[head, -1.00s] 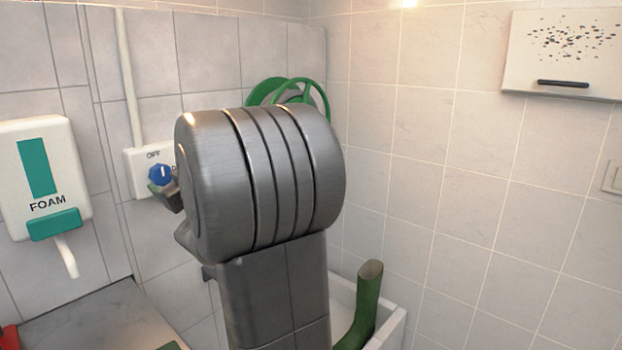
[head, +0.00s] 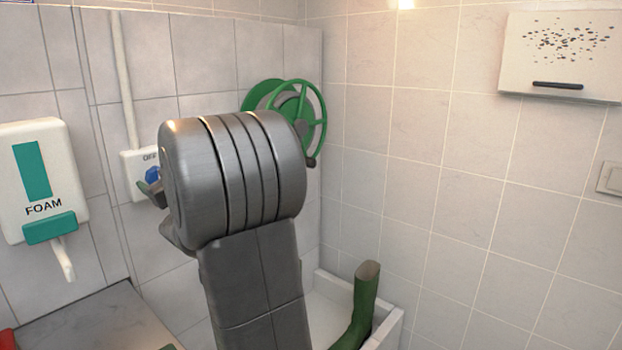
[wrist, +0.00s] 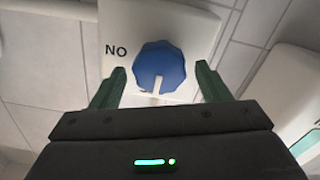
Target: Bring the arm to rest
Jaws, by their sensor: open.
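My gripper (wrist: 162,82) is open in the wrist view, its two green fingers apart on either side of the blue knob (wrist: 160,66). The knob's white mark points down in that view, and the letters on the white switch box (wrist: 195,22) read "NO" there. In the head view the switch box (head: 132,178) hangs on the left wall with "OFF" at its top. The knob (head: 153,174) is partly hidden there by my gripper and my arm, which fills the middle of the picture.
A foam dispenser (head: 60,160) hangs left of the switch box. A green hose reel (head: 318,125) is on the wall behind my arm. A green boot (head: 365,300) stands in a white tray (head: 392,328) at lower right. A white cabinet (head: 555,65) hangs at upper right.

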